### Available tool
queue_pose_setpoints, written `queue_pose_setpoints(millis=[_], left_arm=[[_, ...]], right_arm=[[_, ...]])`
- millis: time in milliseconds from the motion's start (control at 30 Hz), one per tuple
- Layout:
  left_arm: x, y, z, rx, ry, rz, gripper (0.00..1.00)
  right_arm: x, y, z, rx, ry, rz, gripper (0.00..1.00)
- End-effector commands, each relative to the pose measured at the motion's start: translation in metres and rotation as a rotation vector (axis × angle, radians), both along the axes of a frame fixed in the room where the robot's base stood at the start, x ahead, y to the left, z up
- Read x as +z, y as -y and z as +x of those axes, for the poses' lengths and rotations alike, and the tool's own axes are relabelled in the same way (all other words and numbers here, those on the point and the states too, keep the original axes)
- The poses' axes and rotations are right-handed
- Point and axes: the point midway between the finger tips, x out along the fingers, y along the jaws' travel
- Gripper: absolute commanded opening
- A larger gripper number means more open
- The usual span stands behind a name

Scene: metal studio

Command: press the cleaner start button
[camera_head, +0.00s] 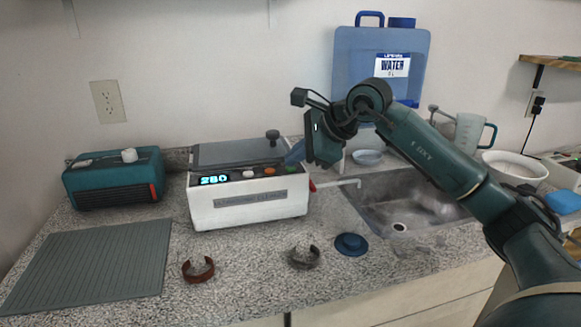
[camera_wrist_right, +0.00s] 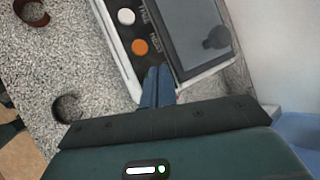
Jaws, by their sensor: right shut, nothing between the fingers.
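The white cleaner (camera_head: 245,208) stands on the counter with a lit display (camera_head: 214,180) at the left of its front panel. A white button (camera_head: 248,174), an orange button (camera_head: 269,171) and a green button (camera_head: 290,168) run along the panel to the right. The white button (camera_wrist_right: 126,16) and orange button (camera_wrist_right: 140,47) also show in the right wrist view. My right gripper (camera_head: 294,155) is shut and empty, its blue fingertips (camera_wrist_right: 158,72) at the panel's right end by the green button. The fingers hide the green button in the wrist view; I cannot tell whether they touch it. My left gripper is out of view.
A teal device (camera_head: 114,180) and a ribbed mat (camera_head: 90,264) lie to the left. A brown ring (camera_head: 198,270), a dark ring (camera_head: 303,258) and a blue lid-like piece (camera_head: 351,244) lie in front. The sink (camera_head: 405,212) and water jug (camera_head: 350,60) are right and behind.

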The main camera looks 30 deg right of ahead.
Motion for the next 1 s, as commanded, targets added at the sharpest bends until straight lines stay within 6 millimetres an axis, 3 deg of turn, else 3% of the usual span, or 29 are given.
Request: queue_pose_setpoints(millis=[367, 700, 1000], left_arm=[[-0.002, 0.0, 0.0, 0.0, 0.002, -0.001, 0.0], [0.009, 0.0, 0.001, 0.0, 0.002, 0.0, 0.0], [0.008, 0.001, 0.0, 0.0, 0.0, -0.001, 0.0]], right_arm=[[-0.003, 0.0, 0.0, 0.0, 0.0, 0.0, 0.0], [0.01, 0.0, 0.0, 0.0, 0.0, 0.0, 0.0], [0.01, 0.0, 0.0, 0.0, 0.0, 0.0, 0.0]])
